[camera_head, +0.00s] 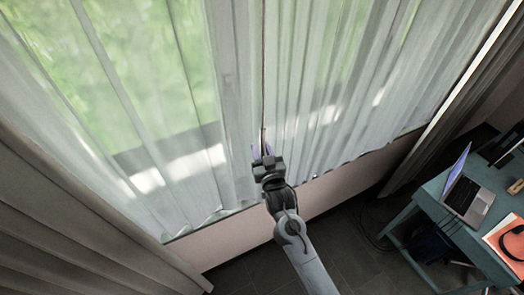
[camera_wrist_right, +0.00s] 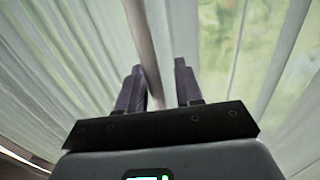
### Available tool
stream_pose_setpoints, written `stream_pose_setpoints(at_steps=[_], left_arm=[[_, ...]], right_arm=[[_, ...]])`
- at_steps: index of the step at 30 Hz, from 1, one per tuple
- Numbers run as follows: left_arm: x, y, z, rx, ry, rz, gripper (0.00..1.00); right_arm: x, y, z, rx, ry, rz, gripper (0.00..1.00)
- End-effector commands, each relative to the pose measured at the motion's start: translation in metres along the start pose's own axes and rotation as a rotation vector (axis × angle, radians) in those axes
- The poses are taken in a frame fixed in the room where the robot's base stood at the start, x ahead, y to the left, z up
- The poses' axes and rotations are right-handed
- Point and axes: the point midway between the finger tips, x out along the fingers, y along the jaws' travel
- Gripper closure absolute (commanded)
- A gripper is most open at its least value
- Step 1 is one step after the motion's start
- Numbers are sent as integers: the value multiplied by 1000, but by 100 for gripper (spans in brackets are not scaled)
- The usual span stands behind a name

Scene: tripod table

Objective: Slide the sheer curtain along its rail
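The sheer white curtain (camera_head: 325,75) hangs in folds across the window and also fills much of the right wrist view (camera_wrist_right: 75,60). A thin brown wand (camera_head: 263,75) hangs down in front of it. In the right wrist view, the wand (camera_wrist_right: 143,45) runs between the two fingers of my right gripper (camera_wrist_right: 160,80). The fingers are apart, with a gap on the wand's right; the wand is close to the left finger, and contact is unclear. In the head view my right gripper (camera_head: 263,150) is at the wand's lower end. The rail and my left gripper are not in view.
Dark heavy drapes hang at the left (camera_head: 70,225) and right (camera_head: 465,100). A blue-green desk (camera_head: 437,207) with a laptop (camera_head: 467,195) and an orange folder (camera_head: 508,240) stands at the right. A low pale wall (camera_head: 235,240) runs below the window. Dark floor tiles are in front.

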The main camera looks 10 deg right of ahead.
Motion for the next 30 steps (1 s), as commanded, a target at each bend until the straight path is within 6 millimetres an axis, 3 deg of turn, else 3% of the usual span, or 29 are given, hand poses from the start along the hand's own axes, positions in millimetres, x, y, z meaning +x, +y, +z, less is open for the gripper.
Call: stream_pose_setpoints(at_steps=[8, 21, 30], left_arm=[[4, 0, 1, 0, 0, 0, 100], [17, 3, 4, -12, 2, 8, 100], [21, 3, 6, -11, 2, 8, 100]], right_arm=[[-14, 1, 2, 0, -2, 1, 65], [-82, 0, 2, 0, 0, -1, 65], [-107, 0, 1, -1, 0, -1, 65]])
